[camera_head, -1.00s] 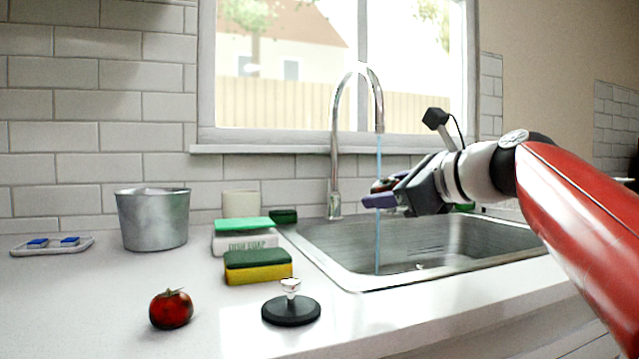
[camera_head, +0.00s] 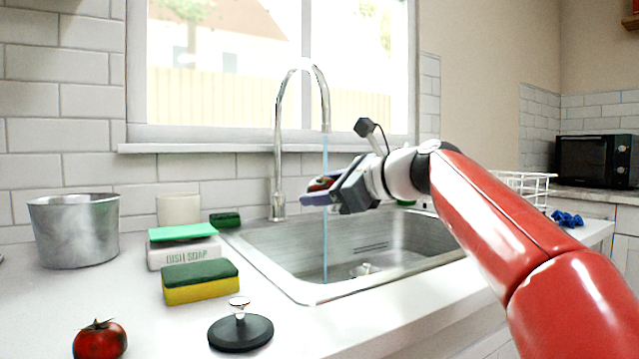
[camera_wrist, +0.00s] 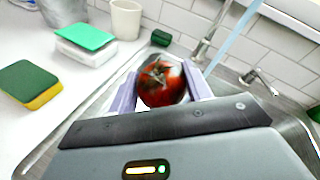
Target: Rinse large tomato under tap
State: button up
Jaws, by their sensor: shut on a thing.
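My gripper (camera_head: 312,192) is shut on a red tomato (camera_wrist: 161,84) with dark patches, held between its two purple fingers above the sink (camera_head: 262,262). In the head view the fingers mostly hide this tomato. The tap (camera_head: 278,160) is a tall curved chrome spout, and a thin blue water stream (camera_head: 325,235) falls from it into the basin. In the head view the stream passes at the fingers. In the wrist view the stream (camera_wrist: 236,38) runs to the upper right of the tomato, apart from it in the picture. A second tomato (camera_head: 100,340) sits on the counter at the lower left.
On the counter left of the sink stand a metal pot (camera_head: 75,232), a beige cup (camera_head: 180,209), a dish soap box (camera_head: 184,250), a yellow-green sponge (camera_head: 200,284) and a black round stopper (camera_head: 240,333). A white rack (camera_head: 525,188) and microwave (camera_head: 595,160) are at right.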

jog(key=w+d+f+p, duration=0.1)
jog(key=w+p, duration=0.3)
jog(key=w, duration=0.3)
jog(key=shift+w+d+f, duration=0.2)
jog(key=shift+w+f, duration=0.05)
jog(key=shift+w, duration=0.05)
jog(key=shift+d, duration=0.1)
dwell(0.5)
jog(key=shift+s+d, duration=0.15)
jog(key=shift+d, duration=0.35)
jog(key=shift+a, duration=0.15)
jog(key=shift+a+p, duration=0.4)
jog(key=shift+a, duration=0.05)
